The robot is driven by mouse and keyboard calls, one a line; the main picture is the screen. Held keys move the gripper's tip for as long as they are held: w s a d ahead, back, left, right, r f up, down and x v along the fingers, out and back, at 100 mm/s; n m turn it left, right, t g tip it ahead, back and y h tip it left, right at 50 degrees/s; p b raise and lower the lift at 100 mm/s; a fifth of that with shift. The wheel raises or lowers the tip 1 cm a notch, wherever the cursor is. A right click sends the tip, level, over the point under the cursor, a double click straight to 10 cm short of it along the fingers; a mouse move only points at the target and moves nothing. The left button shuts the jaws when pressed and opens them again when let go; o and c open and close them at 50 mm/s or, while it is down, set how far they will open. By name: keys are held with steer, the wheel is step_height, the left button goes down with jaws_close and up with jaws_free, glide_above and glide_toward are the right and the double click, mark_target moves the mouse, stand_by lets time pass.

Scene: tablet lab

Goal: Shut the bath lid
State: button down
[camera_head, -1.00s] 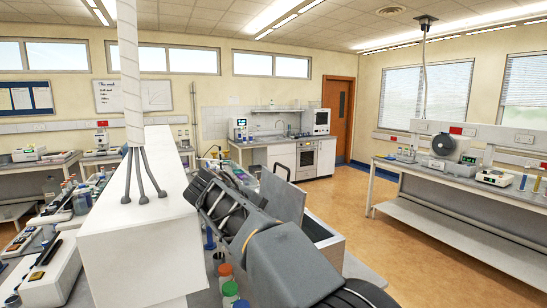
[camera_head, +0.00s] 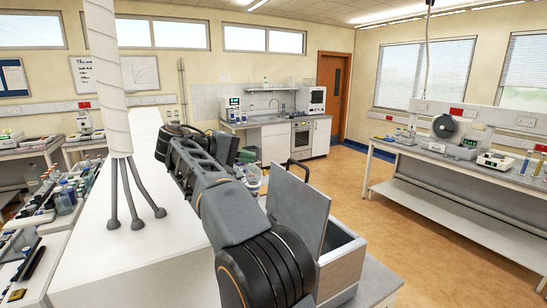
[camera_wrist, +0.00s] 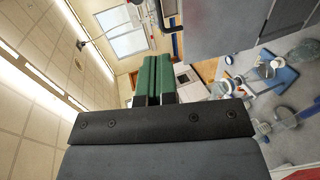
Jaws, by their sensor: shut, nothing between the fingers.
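The bath (camera_head: 342,262) is a box with pale walls on the bench at the right of my arm. Its grey lid (camera_head: 300,208) stands raised, close to upright, with a black handle (camera_head: 296,168) on its top edge. In the wrist view the lid (camera_wrist: 235,25) is a grey panel at the upper right, with the handle (camera_wrist: 176,42) near its left edge. My gripper (camera_wrist: 153,60) has green fingers, shut together and empty. They appear beside the lid's handle in that view, with no contact visible. My arm hides part of the bath's left side in the head view.
Bench items (camera_wrist: 275,68) lie past the lid in the wrist view. A side bench (camera_head: 450,160) with instruments runs along the right wall. Open floor (camera_head: 350,185) lies between.

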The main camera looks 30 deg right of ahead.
steer(key=p, duration=0.3)
glide_toward(296, 163)
steer(key=shift+x, duration=3.8)
